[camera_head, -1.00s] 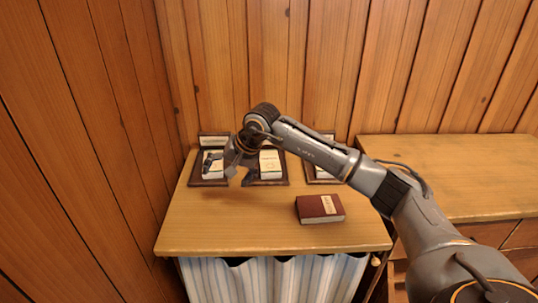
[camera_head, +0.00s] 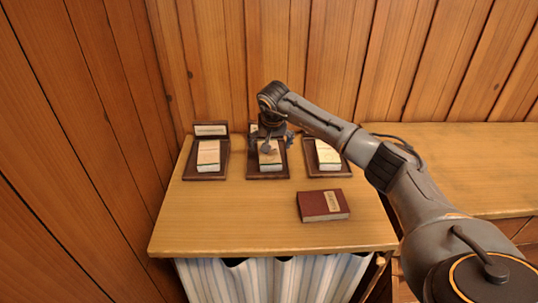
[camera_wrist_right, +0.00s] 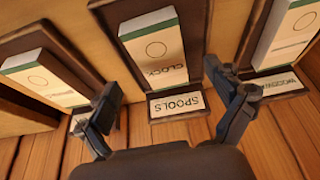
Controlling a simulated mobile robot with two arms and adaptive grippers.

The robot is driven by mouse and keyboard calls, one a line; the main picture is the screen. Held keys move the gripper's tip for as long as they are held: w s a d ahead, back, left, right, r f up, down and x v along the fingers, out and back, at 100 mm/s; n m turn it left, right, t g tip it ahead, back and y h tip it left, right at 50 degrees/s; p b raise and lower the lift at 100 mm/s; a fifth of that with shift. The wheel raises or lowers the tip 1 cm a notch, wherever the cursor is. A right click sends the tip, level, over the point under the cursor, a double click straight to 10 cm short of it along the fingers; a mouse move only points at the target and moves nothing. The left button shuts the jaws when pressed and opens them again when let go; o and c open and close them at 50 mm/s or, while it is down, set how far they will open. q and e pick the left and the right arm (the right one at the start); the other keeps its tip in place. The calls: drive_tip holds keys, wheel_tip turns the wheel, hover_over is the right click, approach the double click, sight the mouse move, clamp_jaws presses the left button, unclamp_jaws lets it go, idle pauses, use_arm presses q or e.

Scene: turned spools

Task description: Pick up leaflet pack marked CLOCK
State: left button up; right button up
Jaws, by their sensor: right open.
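The leaflet pack marked CLOCK (camera_wrist_right: 155,48) is a white block with a green edge and a circle on its face. Its lettering is upside down in the right wrist view. It lies in the middle dark wooden holder (camera_wrist_right: 198,40), whose label reads SPOOLS. In the head view the pack (camera_head: 269,163) is partly hidden by my right gripper (camera_head: 272,143). In the wrist view my right gripper (camera_wrist_right: 161,80) is open and empty, its fingers towards either side of the pack. I cannot tell how high it is above it. My left gripper is not in view.
Similar packs lie in holders at the left (camera_head: 208,155) and right (camera_head: 327,155). A dark red book (camera_head: 323,206) lies on the wooden table (camera_head: 230,220) in front. The plank wall (camera_head: 220,60) stands close behind. The table's front left is clear.

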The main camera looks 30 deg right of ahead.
sight(270, 155)
drive_tip(key=x, duration=0.4)
drive_tip(key=shift+s+a, duration=0.1)
drive_tip(key=shift+s, duration=0.1)
drive_tip(key=shift+w+f, duration=0.25)
drive_tip(key=shift+f, duration=0.25)
drive_tip(key=shift+c, duration=1.3)
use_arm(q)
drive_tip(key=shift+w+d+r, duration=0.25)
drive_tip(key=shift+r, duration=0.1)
use_arm(e)
drive_tip(key=c, duration=1.1)
